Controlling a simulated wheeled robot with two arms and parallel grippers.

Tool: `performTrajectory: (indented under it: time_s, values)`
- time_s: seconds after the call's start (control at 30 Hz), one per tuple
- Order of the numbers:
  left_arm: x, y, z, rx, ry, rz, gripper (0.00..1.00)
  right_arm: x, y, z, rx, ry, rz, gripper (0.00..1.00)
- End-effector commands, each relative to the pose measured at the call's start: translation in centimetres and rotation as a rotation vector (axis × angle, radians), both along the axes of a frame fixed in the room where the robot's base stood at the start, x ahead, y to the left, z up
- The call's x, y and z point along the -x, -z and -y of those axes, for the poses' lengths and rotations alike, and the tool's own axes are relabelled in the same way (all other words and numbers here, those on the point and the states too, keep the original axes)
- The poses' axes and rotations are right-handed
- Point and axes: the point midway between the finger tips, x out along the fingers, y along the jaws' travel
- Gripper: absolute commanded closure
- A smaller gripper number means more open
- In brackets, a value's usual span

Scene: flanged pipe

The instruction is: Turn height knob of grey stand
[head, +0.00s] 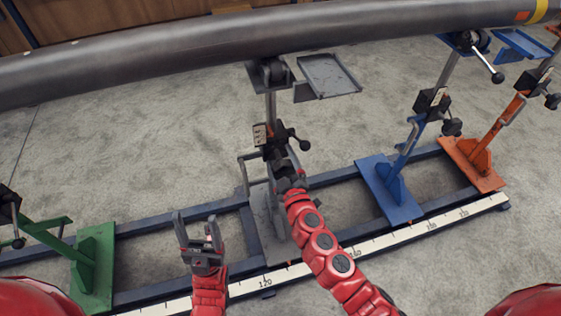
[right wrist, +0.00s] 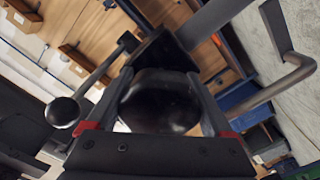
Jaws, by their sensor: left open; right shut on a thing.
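The grey stand (head: 269,222) stands on the blue rail frame, its post rising to a roller head under the pipe. A black clamp block with a small label (head: 262,134) sits on its post, with a black ball-ended lever (head: 303,144) to the right. My right gripper (head: 284,168) is at the stand just below this block. In the right wrist view its fingers are shut around a large black round knob (right wrist: 160,100); in the head view the gripper mostly hides that knob. My left gripper (head: 197,226) is open and empty, left of the stand's base.
A long grey pipe (head: 180,55) crosses above the stands. A grey tray (head: 328,75) juts from the grey stand's top. Blue (head: 390,190) and orange (head: 472,163) stands are to the right, a green stand (head: 93,268) to the left. A white ruler strip (head: 390,240) runs along the front rail.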

Motion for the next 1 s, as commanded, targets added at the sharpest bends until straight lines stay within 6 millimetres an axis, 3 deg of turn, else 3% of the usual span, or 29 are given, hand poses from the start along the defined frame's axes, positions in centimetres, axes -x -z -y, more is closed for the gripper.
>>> performTrajectory:
  time_s: [1.0]
  values:
    - [0.0,1.01,0.0,0.0,0.0,0.0,0.35,0.06,-0.17,-0.04,0.9,-0.003,0.293,0.7]
